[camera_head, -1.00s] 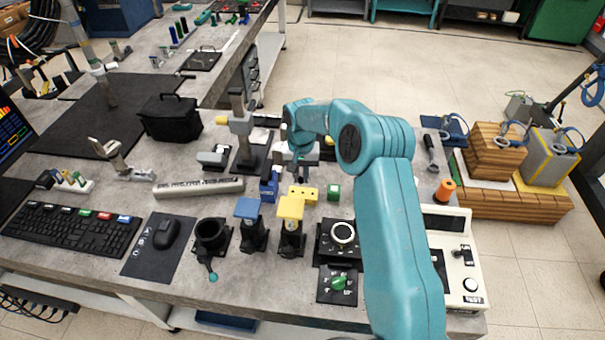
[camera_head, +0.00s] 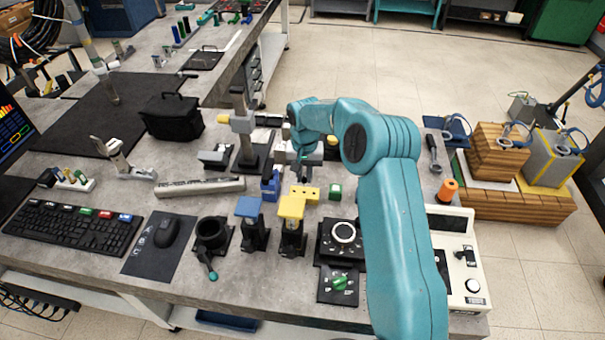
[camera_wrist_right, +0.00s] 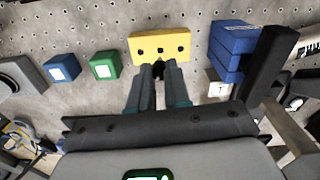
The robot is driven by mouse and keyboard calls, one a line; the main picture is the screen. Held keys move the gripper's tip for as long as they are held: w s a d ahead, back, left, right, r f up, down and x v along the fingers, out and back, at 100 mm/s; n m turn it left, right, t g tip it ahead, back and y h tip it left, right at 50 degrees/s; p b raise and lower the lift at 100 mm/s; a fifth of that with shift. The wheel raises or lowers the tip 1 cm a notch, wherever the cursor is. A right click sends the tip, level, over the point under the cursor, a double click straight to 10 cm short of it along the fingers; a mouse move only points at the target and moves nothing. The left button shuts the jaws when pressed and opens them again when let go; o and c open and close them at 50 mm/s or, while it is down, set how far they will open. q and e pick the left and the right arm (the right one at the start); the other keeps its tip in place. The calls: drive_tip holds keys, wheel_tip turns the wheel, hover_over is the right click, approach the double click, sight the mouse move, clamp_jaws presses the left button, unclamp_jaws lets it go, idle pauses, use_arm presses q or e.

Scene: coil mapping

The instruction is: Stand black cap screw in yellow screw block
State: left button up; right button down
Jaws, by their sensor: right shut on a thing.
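The yellow screw block (camera_head: 305,192) lies on the grey bench, left of a small green block. In the right wrist view the yellow block (camera_wrist_right: 160,47) shows a row of three dark holes. My right gripper (camera_head: 303,172) is just behind and above the block in the head view. In the wrist view its fingers (camera_wrist_right: 158,72) are shut on the black cap screw (camera_wrist_right: 158,68), a small dark shape at the tips near the block's middle hole. The fingers hide most of the screw, and I cannot tell whether it touches the block. My left gripper is not in view.
The green block (camera_head: 335,192) and a blue block (camera_head: 270,185) flank the yellow one. Blue-topped (camera_head: 248,208) and yellow-topped (camera_head: 291,207) black fixtures stand in front. A dial box (camera_head: 342,235) is at the front right, and a grey stand (camera_head: 246,140) at the back left.

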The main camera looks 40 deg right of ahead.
sight(304, 182)
drive_tip(key=shift+s+r, duration=0.1)
drive_tip(key=shift+s, duration=0.1)
drive_tip(key=shift+w+f, duration=0.2)
idle(0.5)
drive_tip(key=shift+f+b, duration=0.95)
drive_tip(key=shift+f, duration=0.1)
drive_tip(key=shift+f+b, duration=1)
drive_tip(key=shift+f, duration=0.35)
idle(0.4)
drive_tip(key=c, duration=1)
unclamp_jaws()
drive_tip(key=shift+r, duration=0.1)
